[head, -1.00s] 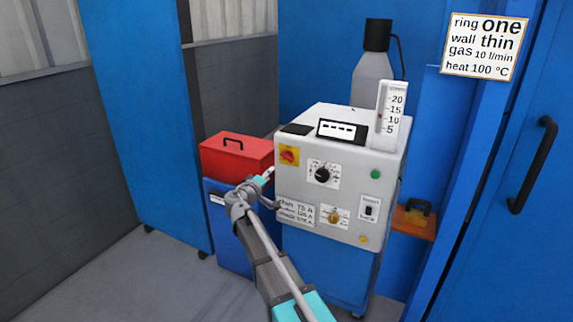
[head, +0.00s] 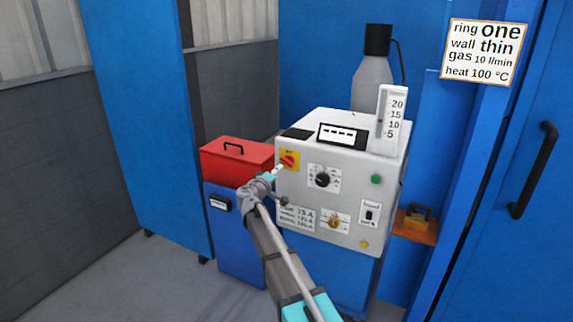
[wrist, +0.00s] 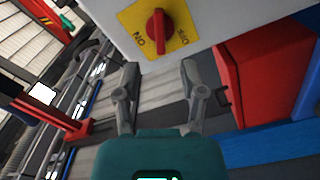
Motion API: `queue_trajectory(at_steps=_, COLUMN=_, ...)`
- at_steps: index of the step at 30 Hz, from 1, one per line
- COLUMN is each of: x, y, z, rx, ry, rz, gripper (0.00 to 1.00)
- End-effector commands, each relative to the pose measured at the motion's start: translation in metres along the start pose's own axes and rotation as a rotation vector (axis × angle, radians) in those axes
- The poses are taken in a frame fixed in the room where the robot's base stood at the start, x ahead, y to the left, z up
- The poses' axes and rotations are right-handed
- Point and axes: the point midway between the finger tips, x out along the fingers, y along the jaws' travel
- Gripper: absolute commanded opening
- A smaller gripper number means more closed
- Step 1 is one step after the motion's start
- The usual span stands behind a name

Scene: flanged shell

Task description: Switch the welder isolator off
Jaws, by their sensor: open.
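The welder isolator (head: 289,159) is a red rotary knob on a yellow plate at the upper left of the welder's light grey front panel (head: 300,185). In the wrist view the knob (wrist: 157,32) is ahead of the jaws, with its bar about vertical in the picture. Printed words that look like ON and OFF, turned over, sit to its left and right. My gripper (wrist: 160,70) is open, with its fingers apart and nothing between them. In the head view my gripper (head: 277,172) is just below and left of the knob; contact is not visible.
A red toolbox (head: 237,160) stands on a blue cabinet just left of the welder. The panel also bears a black dial (head: 323,179), a yellow knob (head: 334,222), a green button (head: 376,179) and a rocker switch (head: 369,214). Clear floor lies at the left.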

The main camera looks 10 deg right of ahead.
Motion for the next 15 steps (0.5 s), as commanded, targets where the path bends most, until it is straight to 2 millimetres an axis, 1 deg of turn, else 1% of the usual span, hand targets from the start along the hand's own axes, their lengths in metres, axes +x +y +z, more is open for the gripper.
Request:
queue_trajectory(at_steps=1, x=0.011, y=-0.001, z=-0.001, rx=0.000, ry=-0.001, rz=0.000, gripper=0.53)
queue_trajectory(at_steps=6, x=0.037, y=-0.001, z=-0.001, rx=0.000, ry=-0.001, rz=0.001, gripper=0.53)
queue_trajectory(at_steps=12, x=0.063, y=-0.001, z=-0.001, rx=0.000, ry=-0.001, rz=0.000, gripper=0.53)
queue_trajectory(at_steps=15, x=0.072, y=-0.001, z=-0.001, rx=0.000, ry=0.000, rz=0.000, gripper=0.53)
